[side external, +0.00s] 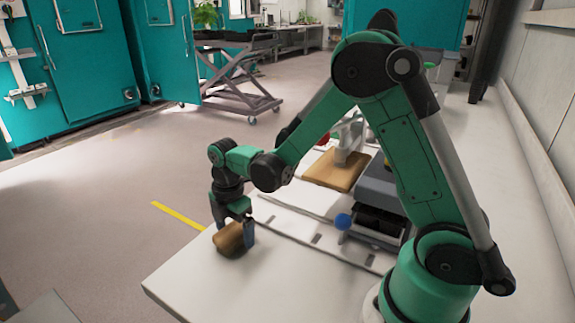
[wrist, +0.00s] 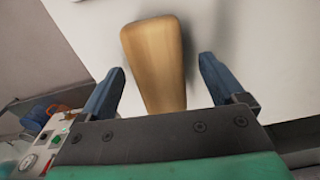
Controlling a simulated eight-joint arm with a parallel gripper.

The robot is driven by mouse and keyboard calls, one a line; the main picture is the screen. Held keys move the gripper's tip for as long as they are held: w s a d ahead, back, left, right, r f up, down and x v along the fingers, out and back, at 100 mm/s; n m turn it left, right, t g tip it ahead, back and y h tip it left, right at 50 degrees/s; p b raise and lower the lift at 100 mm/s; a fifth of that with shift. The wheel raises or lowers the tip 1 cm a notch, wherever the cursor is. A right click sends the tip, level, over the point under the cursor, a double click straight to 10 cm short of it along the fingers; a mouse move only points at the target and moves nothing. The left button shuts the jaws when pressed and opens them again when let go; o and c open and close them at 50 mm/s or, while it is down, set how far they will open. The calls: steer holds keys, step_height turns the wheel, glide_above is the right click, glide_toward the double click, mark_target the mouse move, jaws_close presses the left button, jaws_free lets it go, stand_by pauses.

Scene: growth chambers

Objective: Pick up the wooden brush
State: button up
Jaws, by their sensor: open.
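The wooden brush (side external: 229,239) is a tan-brown block near the left edge of the white table in the side external view. In the wrist view the brush (wrist: 156,62) shows as a long tapered wooden piece in the middle. My gripper (side external: 236,232) is at the brush, with one finger in front of its right end. In the wrist view my gripper (wrist: 160,85) is open, its two blue fingers on either side of the brush, with a gap on both sides. The lower end of the brush is hidden behind the gripper body. I cannot tell how the bristles lie.
A wooden board (side external: 337,170) lies further back on the table. A grey device with a blue knob (side external: 343,221) stands to the right of my gripper. The white table (side external: 190,285) is clear at its near left, and its edge is close to the brush.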

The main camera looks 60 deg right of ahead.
mark_target(234, 228)
steer(key=shift+f, duration=0.25)
stand_by(0.3)
jaws_close()
steer(key=shift+r, duration=0.15)
stand_by(0.3)
step_height(234, 228, up, 20)
stand_by(0.4)
steer(key=shift+r, duration=0.1)
